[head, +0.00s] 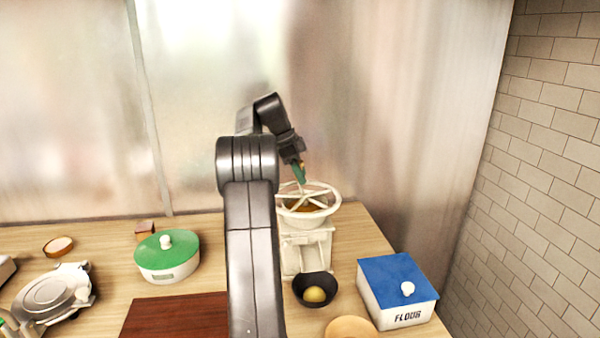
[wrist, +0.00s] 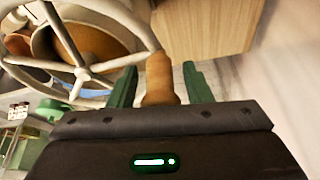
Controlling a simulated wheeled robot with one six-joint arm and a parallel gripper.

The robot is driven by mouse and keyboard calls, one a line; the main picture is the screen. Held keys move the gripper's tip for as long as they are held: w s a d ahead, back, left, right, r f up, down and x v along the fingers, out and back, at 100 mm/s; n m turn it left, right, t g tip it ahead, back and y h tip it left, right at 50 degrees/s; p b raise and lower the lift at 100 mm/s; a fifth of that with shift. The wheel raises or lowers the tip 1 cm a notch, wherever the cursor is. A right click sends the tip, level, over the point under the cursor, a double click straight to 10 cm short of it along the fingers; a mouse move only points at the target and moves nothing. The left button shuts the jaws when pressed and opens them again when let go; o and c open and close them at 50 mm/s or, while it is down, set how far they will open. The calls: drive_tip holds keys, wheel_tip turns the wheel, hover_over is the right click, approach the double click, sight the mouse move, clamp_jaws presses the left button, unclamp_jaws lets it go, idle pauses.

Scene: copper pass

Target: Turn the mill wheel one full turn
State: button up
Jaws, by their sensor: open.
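The white mill (head: 304,252) stands on the counter right of centre in the head view, with its spoked wheel (head: 330,207) on top. In the wrist view the wheel (wrist: 84,74) fills the upper left. Its brown wooden handle (wrist: 160,74) stands between the two green fingers of my gripper (wrist: 160,86). The fingers are open, with a gap on each side of the handle. In the head view my gripper (head: 299,172) is at the far side of the wheel, and my arm hides part of the mill's left side; the handle cannot be made out there.
A dark bowl with a yellow ball (head: 315,295) sits in front of the mill. A blue-lidded flour box (head: 398,285) stands right of it. A green-lidded pot (head: 167,252) and a dark red board (head: 175,315) lie left. A metal wall is behind, a brick wall right.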

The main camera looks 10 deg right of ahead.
clamp_jaws()
drive_tip(key=shift+d+r+p, duration=0.1)
drive_tip(key=shift+d+p, duration=0.25)
drive_tip(key=shift+d, duration=0.05)
